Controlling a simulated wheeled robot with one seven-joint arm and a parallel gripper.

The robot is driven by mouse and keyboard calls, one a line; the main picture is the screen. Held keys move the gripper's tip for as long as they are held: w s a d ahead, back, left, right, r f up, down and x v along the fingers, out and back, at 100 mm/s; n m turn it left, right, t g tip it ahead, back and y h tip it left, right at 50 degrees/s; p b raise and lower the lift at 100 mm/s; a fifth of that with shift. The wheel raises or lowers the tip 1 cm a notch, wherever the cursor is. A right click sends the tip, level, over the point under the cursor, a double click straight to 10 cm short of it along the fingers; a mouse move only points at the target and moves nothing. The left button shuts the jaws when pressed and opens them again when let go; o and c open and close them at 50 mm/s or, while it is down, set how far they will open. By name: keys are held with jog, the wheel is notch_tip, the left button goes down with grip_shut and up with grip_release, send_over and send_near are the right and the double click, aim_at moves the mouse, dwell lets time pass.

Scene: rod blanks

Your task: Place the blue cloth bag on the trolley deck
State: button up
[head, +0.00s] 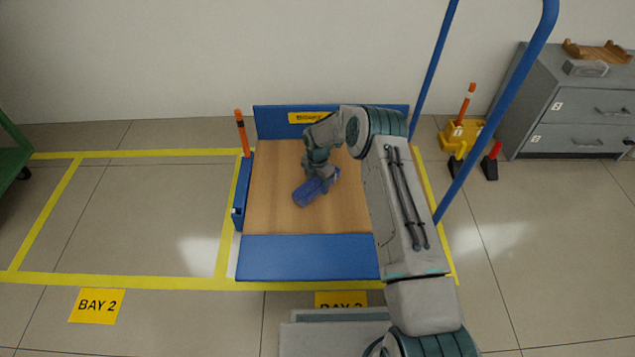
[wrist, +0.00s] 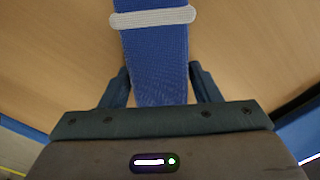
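The blue cloth bag (head: 308,191) is a long narrow bag with a pale band across it. My gripper also shows in the wrist view (wrist: 160,78).
The trolley has blue end panels and a tall blue handle (head: 500,105) at the right. A blue side box (head: 242,193) with an orange post stands at its left edge. A grey drawer cabinet (head: 570,110) is at the right. The deck left of the bag is bare.

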jog(key=shift+o, duration=1.1)
jog(key=shift+r, duration=0.1)
jog(key=s+d+r+m+p, duration=0.2)
jog(key=s+r+m+p, duration=0.1)
jog(key=r, duration=1)
jog(key=s+d+r+m+p, duration=0.2)
jog(key=r+m+p, duration=0.1)
jog(key=r, duration=1.1)
jog(key=s+d+r+m, duration=0.4)
jog(key=s+r+m, duration=0.35)
jog(key=s, duration=0.25)
jog(key=s+d+r+m, duration=0.4)
jog(key=s+r+m, duration=0.3)
jog(key=s, duration=0.4)
jog(key=s+d+r+m+t, duration=0.1)
jog(key=s+m, duration=0.5)
jog(key=s, duration=0.6)
jog(key=shift+s+d+r, duration=0.2)
jog(key=shift+s+d, duration=0.05)
jog(key=shift+d, duration=0.15)
